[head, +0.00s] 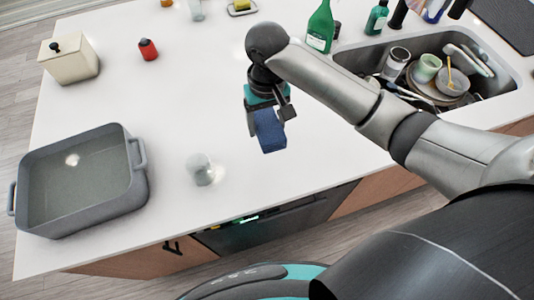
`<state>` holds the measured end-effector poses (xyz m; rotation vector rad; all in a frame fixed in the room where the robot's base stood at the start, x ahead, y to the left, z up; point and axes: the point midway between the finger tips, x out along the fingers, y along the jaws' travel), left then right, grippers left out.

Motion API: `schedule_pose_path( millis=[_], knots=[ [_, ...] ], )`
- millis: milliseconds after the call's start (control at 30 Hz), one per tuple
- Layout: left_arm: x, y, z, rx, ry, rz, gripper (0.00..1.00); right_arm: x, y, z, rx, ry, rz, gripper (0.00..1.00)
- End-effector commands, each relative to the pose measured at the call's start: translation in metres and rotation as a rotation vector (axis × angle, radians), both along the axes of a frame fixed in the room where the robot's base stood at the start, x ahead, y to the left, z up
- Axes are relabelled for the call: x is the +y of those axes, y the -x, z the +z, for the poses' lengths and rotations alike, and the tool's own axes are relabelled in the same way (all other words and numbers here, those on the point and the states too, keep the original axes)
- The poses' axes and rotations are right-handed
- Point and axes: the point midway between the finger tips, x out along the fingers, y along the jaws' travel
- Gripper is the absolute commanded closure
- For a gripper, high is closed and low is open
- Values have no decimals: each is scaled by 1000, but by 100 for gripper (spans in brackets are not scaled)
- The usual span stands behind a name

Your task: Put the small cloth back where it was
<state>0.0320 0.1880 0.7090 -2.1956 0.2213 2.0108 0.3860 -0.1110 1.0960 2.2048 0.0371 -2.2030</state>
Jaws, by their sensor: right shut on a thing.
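A small blue cloth (269,131) hangs from my right gripper (264,110) in the head view. The gripper is shut on it and points down over the white island counter (215,115). The cloth looks folded into a small block. I cannot tell whether its lower end touches the counter. The gripper's fingertips are partly hidden by the cloth and the wrist. My left gripper is not in the view.
A grey basin (130,205) and a clear glass (200,170) stand left of the cloth. A sink (512,78) full of dishes, a green spray bottle (320,27), a red jar (148,50) and a cream box (70,65) are around. Counter between glass and jar is clear.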

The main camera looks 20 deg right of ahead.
Motion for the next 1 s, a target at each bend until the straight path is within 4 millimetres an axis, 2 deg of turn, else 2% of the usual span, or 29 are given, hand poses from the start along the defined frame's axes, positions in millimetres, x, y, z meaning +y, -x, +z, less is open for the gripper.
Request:
schedule_pose_path(
  millis=[33, 100, 333, 567, 800, 1000],
  knots=[
    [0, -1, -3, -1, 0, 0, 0, -1, 1, -16, 5, 2, -1, 78],
    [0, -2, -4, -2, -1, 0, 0, -1, 1, -35, 5, 2, -1, 78],
    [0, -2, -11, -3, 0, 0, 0, 0, 1, -89, 2, 1, 0, 78],
    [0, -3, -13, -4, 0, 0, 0, 0, 0, -111, 0, 0, 1, 78],
    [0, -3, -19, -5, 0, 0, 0, 0, 0, -142, -1, 0, 0, 78],
    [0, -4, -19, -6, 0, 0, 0, 0, 0, -145, -2, 0, 1, 78]
  ],
)
